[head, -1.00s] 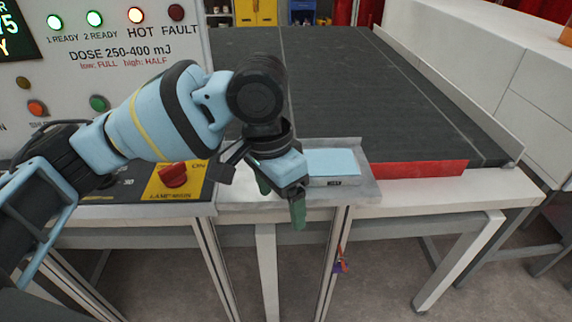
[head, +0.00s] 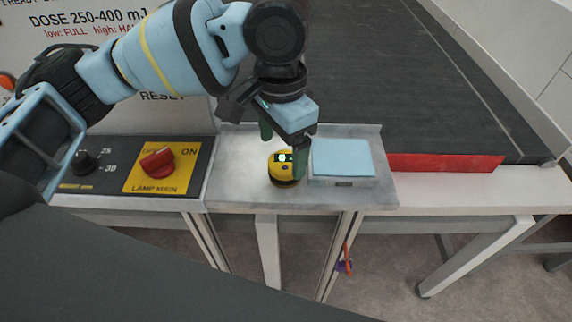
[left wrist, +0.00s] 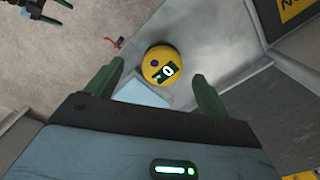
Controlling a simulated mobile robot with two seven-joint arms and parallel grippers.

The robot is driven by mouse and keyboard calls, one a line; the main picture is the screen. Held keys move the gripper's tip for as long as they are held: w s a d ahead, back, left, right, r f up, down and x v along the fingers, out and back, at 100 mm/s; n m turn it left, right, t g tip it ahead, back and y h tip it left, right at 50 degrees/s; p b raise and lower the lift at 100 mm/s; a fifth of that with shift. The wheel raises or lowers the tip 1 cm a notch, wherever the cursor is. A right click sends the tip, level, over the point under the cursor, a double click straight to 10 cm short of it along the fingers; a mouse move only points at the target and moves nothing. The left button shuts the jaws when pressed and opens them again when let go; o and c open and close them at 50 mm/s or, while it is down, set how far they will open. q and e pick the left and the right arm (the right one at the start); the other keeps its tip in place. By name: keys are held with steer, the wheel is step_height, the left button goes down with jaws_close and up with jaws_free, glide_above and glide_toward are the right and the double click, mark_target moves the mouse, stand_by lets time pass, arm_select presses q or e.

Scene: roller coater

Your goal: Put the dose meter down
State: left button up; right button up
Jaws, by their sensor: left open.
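The dose meter (head: 281,170) is a round yellow puck with a dark base and a small lit display reading 0. It sits on the grey metal shelf (head: 238,180), left of a pale blue pad (head: 342,157). My left gripper (head: 284,148) is open just above and behind it, one green finger close to its right side. In the left wrist view the dose meter (left wrist: 162,66) lies beyond and between the spread fingertips (left wrist: 160,70), with nothing gripped. A dark shape at that view's top left looks like my right gripper (left wrist: 44,10); its jaws are unclear.
A control panel with a red lamp switch (head: 157,163) on a yellow plate adjoins the shelf on the left. The dark conveyor belt (head: 400,80) lies behind, with a red strip (head: 445,163) at its front edge. The shelf left of the meter is clear.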

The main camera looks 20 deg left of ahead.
mark_target(286, 160)
arm_select(q)
steer(key=shift+w+f, duration=0.15)
steer(key=shift+f, duration=0.3)
steer(key=shift+w+d+f+b, duration=0.1)
steer(key=shift+w+f+b, duration=0.15)
steer(key=shift+f, duration=0.95)
steer(key=shift+w+d+f+b, duration=0.1)
steer(key=shift+w+f, duration=0.15)
steer(key=shift+f, duration=0.9)
steer(key=c, duration=1.3)
steer(key=shift+r, duration=0.1)
